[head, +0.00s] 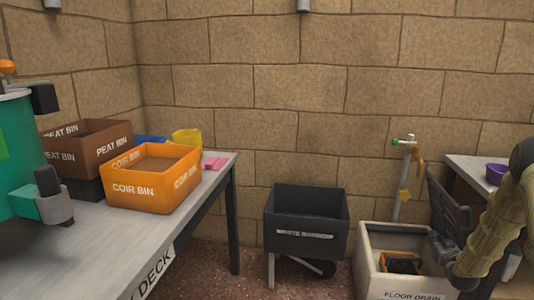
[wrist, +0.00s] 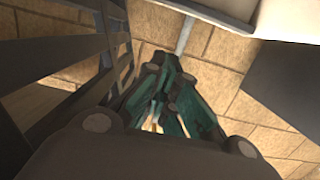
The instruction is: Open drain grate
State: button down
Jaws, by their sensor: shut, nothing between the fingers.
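The drain grate (head: 450,208) is a dark slatted panel. In the head view it stands raised and steeply tilted at the right side of the pale basin marked FLOOR DRAIN (head: 366,262). Its dark bars (wrist: 62,78) also fill the left of the wrist view. My gripper (head: 440,246) is low beside the grate, over the basin's right side. In the wrist view its dark green fingers (wrist: 165,100) are closed together with nothing between them. I cannot tell whether the gripper touches the grate. My arm hides part of the basin's right side.
An orange container with dark contents (head: 403,263) is inside the basin. A standpipe with a tap (head: 404,180) rises behind it. A black wheeled bin (head: 306,216) stands to the left. A table with a purple bowl (head: 495,174) is at right, and a bench with bins (head: 155,190) at left.

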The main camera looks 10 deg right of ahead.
jog(key=a, duration=0.1)
jog(key=w+a+p, duration=0.1)
jog(key=a, duration=0.3)
jog(key=shift+w+a, duration=0.1)
jog(key=shift+w, duration=0.25)
dwell(0.4)
